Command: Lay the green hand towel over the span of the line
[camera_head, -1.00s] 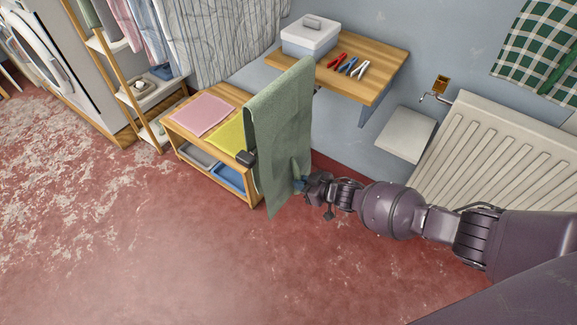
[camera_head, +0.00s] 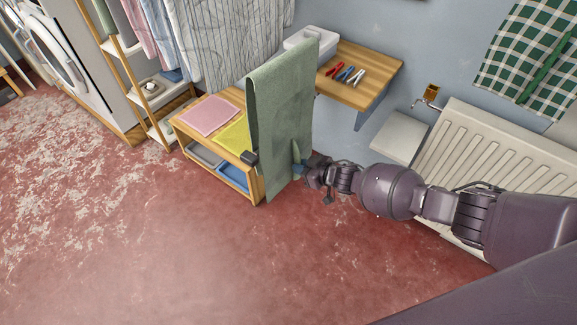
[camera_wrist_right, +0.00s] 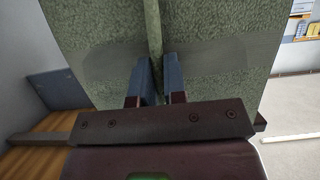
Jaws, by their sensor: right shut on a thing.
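The green hand towel (camera_head: 281,115) hangs long and nearly upright in the head view, in front of the wooden bench and wall shelf. My right gripper (camera_head: 304,171) is at the towel's right side, low down, and is shut on it. In the right wrist view the two blue fingers (camera_wrist_right: 155,82) pinch a narrow fold of the towel (camera_wrist_right: 210,62), which fills most of that view. A small dark block (camera_head: 249,158) shows at the towel's left edge; I cannot tell what it is. I cannot make out the line. My left gripper is not in view.
The bench (camera_head: 258,187) holds a pink cloth (camera_head: 209,115), a yellow cloth (camera_head: 234,136) and trays below. A radiator (camera_head: 490,165) stands right. Red floor (camera_head: 150,255) is open in front.

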